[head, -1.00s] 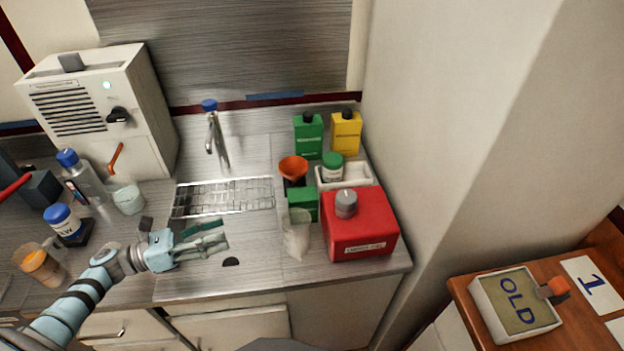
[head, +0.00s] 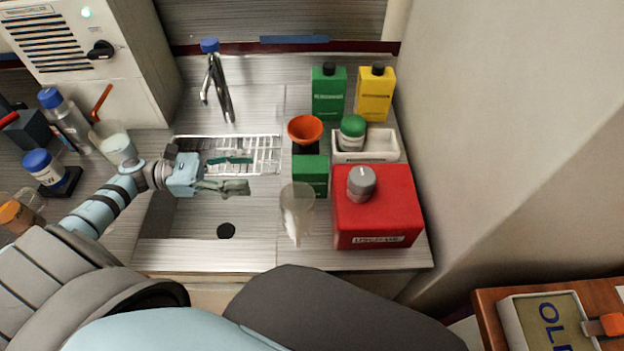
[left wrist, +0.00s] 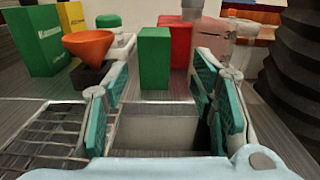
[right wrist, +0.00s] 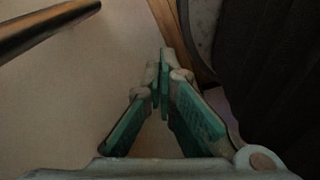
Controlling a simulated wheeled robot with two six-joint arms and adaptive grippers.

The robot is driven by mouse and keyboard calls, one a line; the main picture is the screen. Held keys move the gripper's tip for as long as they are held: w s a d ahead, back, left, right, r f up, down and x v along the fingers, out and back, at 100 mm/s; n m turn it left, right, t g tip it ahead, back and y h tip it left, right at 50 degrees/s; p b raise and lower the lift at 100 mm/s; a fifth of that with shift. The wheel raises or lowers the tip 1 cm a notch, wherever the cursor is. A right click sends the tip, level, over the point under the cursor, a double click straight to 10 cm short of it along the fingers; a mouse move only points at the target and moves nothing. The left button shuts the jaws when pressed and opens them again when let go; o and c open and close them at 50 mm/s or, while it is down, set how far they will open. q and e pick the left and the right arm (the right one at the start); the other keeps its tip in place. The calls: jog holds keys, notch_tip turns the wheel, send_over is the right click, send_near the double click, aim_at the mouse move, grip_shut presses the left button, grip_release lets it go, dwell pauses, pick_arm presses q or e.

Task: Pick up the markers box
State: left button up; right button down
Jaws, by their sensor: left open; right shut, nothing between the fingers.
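A small plain green box (head: 310,176), the only box I can match to the markers box, stands on the counter right of the sink; no label is readable on it. In the left wrist view the green box (left wrist: 154,60) is upright, ahead of and between the spread fingers, apart from them. My left gripper (head: 242,173) is open and empty over the sink, left of the box. My right gripper (right wrist: 163,62) is shut and empty in the right wrist view, beside a pale surface. It is not visible in the head view.
A clear cup (head: 297,212) stands in front of the green box, and a red container (head: 375,225) stands close to its right. An orange funnel (head: 305,129) is just behind it. Green (head: 328,96) and yellow (head: 375,97) bottles stand farther back. A tap (head: 218,88) rises behind the sink.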

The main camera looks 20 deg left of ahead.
aim_at(310, 173)
pick_arm(q)
jog(key=p+x, duration=0.1)
jog(key=x, duration=0.3)
jog(key=f+p+x, duration=0.1)
jog(key=x, duration=0.9)
jog(key=shift+w+f+p, duration=0.4)
jog(key=shift+w, duration=0.1)
jog(key=shift+w+d+f, duration=0.1)
jog(key=shift+d+f, duration=0.05)
jog(key=shift+d, duration=0.15)
grip_shut()
pick_arm(e)
jog(key=shift+w+r, duration=0.45)
jog(key=shift+r, duration=0.4)
